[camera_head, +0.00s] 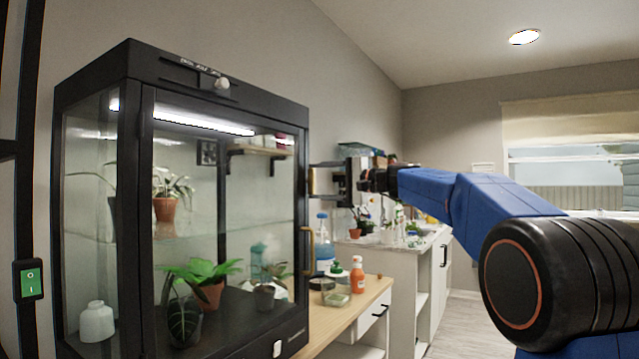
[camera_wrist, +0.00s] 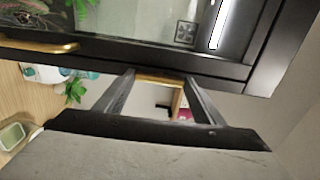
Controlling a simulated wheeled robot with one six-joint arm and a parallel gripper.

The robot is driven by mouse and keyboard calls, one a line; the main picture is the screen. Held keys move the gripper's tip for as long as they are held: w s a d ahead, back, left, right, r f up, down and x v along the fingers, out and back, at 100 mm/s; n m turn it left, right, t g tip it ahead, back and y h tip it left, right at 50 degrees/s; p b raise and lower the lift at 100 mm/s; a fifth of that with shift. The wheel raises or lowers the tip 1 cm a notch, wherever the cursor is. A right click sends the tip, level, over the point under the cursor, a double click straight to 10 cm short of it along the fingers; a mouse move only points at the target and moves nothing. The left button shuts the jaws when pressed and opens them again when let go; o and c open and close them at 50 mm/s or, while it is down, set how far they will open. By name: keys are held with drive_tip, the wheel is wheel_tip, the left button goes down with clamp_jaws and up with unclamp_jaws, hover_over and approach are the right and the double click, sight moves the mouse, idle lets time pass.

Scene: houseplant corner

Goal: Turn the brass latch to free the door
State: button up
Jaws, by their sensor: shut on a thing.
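The brass latch (camera_head: 311,181) is on the right edge of the black-framed plant cabinet (camera_head: 90,85), above the door handle. My gripper (camera_head: 316,182) reaches it from the right, one finger above and one below. In the wrist view the latch (camera_wrist: 160,78) spans the space between the fingertips of my gripper (camera_wrist: 160,80), and they are shut on it. The glass door (camera_head: 148,190) looks closed. Its curved brass handle (camera_head: 309,250) is lower on the same edge and also shows in the wrist view (camera_wrist: 40,46).
Inside the cabinet are potted plants (camera_head: 205,272), a white jar (camera_head: 96,321) and a lit strip lamp (camera_head: 203,123). A wooden bench (camera_head: 345,322) with an orange bottle (camera_head: 357,276) and a blue-capped bottle (camera_head: 323,245) stands below my arm.

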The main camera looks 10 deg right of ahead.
drive_tip(key=o, duration=1.1)
drive_tip(key=shift+c, duration=0.2)
drive_tip(key=v, duration=1.7)
drive_tip(key=shift+s, duration=0.2)
drive_tip(key=shift+d, duration=0.15)
